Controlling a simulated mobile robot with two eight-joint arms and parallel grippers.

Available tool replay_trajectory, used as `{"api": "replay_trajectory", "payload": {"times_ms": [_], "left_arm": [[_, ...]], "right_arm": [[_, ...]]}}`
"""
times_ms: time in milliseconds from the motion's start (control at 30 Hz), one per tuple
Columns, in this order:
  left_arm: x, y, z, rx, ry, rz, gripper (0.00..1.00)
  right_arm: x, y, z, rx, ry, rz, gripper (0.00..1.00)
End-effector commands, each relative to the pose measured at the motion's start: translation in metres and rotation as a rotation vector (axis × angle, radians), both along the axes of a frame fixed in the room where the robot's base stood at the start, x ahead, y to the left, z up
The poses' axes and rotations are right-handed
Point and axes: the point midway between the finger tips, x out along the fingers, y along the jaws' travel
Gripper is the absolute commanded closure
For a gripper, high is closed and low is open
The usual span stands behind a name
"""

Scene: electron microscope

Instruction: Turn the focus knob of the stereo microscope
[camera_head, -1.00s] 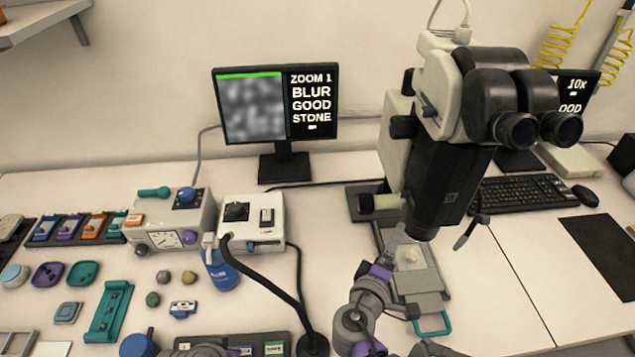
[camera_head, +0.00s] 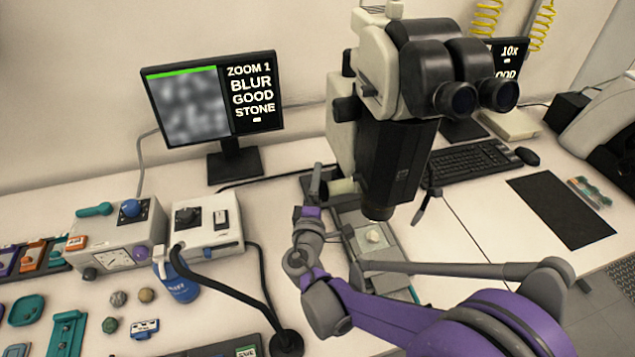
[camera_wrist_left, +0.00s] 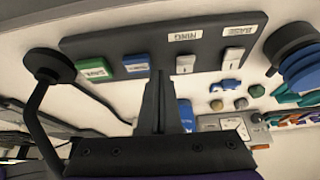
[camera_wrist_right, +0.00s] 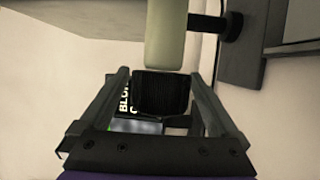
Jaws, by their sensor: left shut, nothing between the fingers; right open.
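The stereo microscope (camera_head: 398,165) stands at the centre right in the head view. Low on its left side is a pale cylinder (camera_head: 343,187), which carries the black focus knob. In the right wrist view the black knob (camera_wrist_right: 163,95) lies between my open right fingers (camera_wrist_right: 162,95), with a gap on each side, below the pale cylinder (camera_wrist_right: 166,35). In the head view my right gripper (camera_head: 317,182) is at this knob and mostly hides it. My left gripper (camera_wrist_left: 160,98) is shut and empty, over the bench items in the left wrist view. It is not visible in the head view.
A monitor (camera_head: 214,98) behind reads ZOOM 1, BLUR, GOOD, STONE and shows a blurred picture. A stone (camera_head: 374,237) lies under the microscope.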

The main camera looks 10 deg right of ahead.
Motion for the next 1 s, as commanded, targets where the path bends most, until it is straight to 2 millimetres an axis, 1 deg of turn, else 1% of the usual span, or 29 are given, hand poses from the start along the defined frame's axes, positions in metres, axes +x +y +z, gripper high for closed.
{"api": "replay_trajectory", "payload": {"times_ms": [100,367,467,500,567,600,667,700,833,867,1000], "left_arm": [[0.0,0.0,0.0001,0.0,0.0,0.0,1.0],[0.0,0.0,0.0,0.0,0.0,0.0,1.0],[0.0,0.0,0.0001,0.0,0.0,0.0,1.0],[0.0,0.0,0.0001,0.0,0.0,0.0,1.0],[0.0,0.0,0.0,0.0,0.0,0.0,1.0],[0.0,0.0,0.0,0.0,0.0,0.0,1.0],[0.0,0.0,0.0,0.0,0.0,0.0,1.0],[0.0,0.0,0.0,0.0,0.0,0.0,1.0],[0.0,0.0,0.0001,0.0,0.0,0.0,1.0],[0.0,0.0,0.0001,0.0,0.0,0.0,1.0],[0.0,0.0,0.0007,0.0,0.0,0.0,1.0]], "right_arm": [[0.0058,-0.0027,-0.0001,0.0,0.0,-0.001,0.03],[0.0065,-0.0028,-0.0001,0.0,0.0,0.0,0.03],[0.0065,-0.0027,-0.0001,0.0,0.0,0.0,0.19],[0.0065,-0.0027,-0.0001,0.0,0.0,0.0,0.27],[0.0064,-0.0027,-0.0001,0.0,0.0,0.0,0.37],[0.0064,-0.0027,-0.0001,0.0,0.0,0.0,0.45],[0.0064,-0.0027,-0.0001,0.0,0.0,0.0,0.55],[0.0064,-0.0027,-0.0001,0.0,0.0,0.0,0.63],[0.0063,-0.0027,-0.0001,0.0,0.0,0.0,0.86],[0.0063,-0.0027,-0.0001,0.0,0.0,0.0,0.89],[0.0063,-0.0027,0.0,0.0,0.006,0.0,0.89]]}}
